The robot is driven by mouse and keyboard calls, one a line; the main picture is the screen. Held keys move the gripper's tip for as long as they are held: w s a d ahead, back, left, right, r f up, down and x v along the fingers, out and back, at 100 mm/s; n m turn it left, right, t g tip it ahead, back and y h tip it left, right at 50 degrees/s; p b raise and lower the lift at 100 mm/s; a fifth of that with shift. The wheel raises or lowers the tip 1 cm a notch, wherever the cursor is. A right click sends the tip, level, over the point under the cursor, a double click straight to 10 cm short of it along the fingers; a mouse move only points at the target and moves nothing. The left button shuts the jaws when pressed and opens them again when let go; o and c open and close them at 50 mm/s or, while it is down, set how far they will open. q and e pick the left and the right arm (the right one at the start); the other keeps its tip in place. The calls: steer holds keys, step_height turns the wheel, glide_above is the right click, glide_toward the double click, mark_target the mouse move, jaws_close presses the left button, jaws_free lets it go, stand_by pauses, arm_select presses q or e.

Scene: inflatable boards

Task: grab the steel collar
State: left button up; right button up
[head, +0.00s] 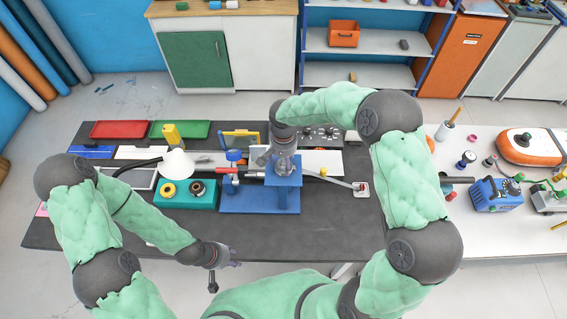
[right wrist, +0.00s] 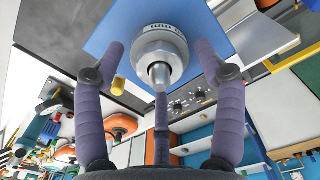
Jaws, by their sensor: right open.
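A round silver metal part with marks on its rim, which looks like the steel collar (right wrist: 158,45), sits against a blue plate (right wrist: 120,40) in the right wrist view. A narrower metal nose sticks out of it towards the camera. My right gripper (right wrist: 160,65) is open, with fingers on both sides of the collar and visible gaps to it. In the head view my right gripper (head: 282,162) is over the blue stand (head: 262,200) and largely hides the collar. My left gripper (head: 232,263) is at the table's front edge, away from the stand; its jaws are too small to judge.
A teal tray (head: 175,202) with a yellow ring and a dark ring lies left of the stand. A white cone (head: 178,165) stands behind it. Red (head: 118,129) and green (head: 180,129) trays lie at the back. The dark table's front (head: 320,235) is clear.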

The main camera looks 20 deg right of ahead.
steer(key=shift+f, duration=0.1)
steer(key=c, duration=1.3)
